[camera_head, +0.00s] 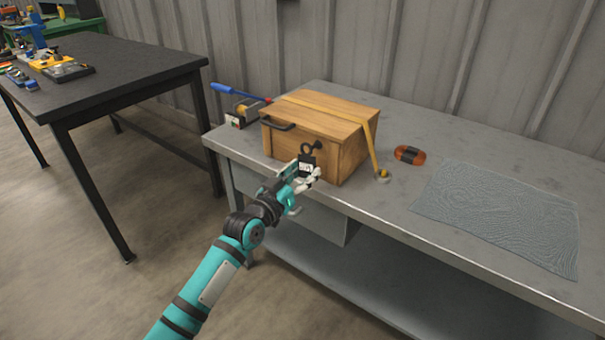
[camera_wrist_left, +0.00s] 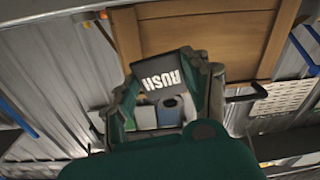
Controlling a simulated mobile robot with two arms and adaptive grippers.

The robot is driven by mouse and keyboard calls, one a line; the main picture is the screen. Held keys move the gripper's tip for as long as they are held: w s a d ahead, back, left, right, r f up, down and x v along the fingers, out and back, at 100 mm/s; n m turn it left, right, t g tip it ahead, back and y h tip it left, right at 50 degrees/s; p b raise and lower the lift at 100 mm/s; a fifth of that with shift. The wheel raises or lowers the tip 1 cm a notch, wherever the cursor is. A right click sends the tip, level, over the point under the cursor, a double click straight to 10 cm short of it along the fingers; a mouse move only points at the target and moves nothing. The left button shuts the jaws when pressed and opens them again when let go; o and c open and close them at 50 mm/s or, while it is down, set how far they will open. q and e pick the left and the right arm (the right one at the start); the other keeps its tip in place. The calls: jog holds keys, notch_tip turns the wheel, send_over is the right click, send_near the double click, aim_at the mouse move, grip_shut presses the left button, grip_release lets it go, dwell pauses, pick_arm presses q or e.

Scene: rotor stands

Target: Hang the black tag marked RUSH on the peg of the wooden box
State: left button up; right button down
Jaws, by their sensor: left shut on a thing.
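The wooden box (camera_head: 345,150) stands on the grey workbench with a black handle on its front. My left gripper (camera_head: 304,170) is in front of the box's front face, near its right corner. It is shut on the black RUSH tag (camera_head: 307,159), which stands up from the fingers. In the left wrist view the tag (camera_wrist_left: 163,75) shows between the fingers (camera_wrist_left: 168,100), its white lettering upside down, with the wooden box (camera_wrist_left: 205,45) behind it. A dark ring-like shape shows just above the tag in the head view; I cannot tell the peg from the tag's loop there. My right gripper is not in view.
A yellow strap (camera_head: 371,140) runs over the box and down to the workbench (camera_head: 400,215). An orange-brown coil (camera_head: 409,154) and a grey mat (camera_head: 500,215) lie to the right. A blue-handled tool (camera_head: 238,92) is behind left. A dark table (camera_head: 110,70) stands at left.

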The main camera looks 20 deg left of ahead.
pick_arm(q)
jog(key=shift+w, duration=0.15)
jog(key=shift+w+d+f, duration=0.1)
jog(key=shift+w+d, duration=0.1)
jog(key=shift+w, duration=0.1)
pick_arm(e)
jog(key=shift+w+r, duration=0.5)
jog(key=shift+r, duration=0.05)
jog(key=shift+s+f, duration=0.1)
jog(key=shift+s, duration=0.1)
pick_arm(q)
jog(key=shift+w+f, duration=0.1)
jog(key=shift+w, duration=0.1)
jog(key=shift+w+d+b, duration=0.15)
jog(key=shift+w+b, duration=0.2)
jog(key=shift+b, duration=0.05)
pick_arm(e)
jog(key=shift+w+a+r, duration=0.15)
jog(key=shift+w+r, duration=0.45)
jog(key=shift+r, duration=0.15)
pick_arm(q)
jog(key=shift+w+f, duration=0.1)
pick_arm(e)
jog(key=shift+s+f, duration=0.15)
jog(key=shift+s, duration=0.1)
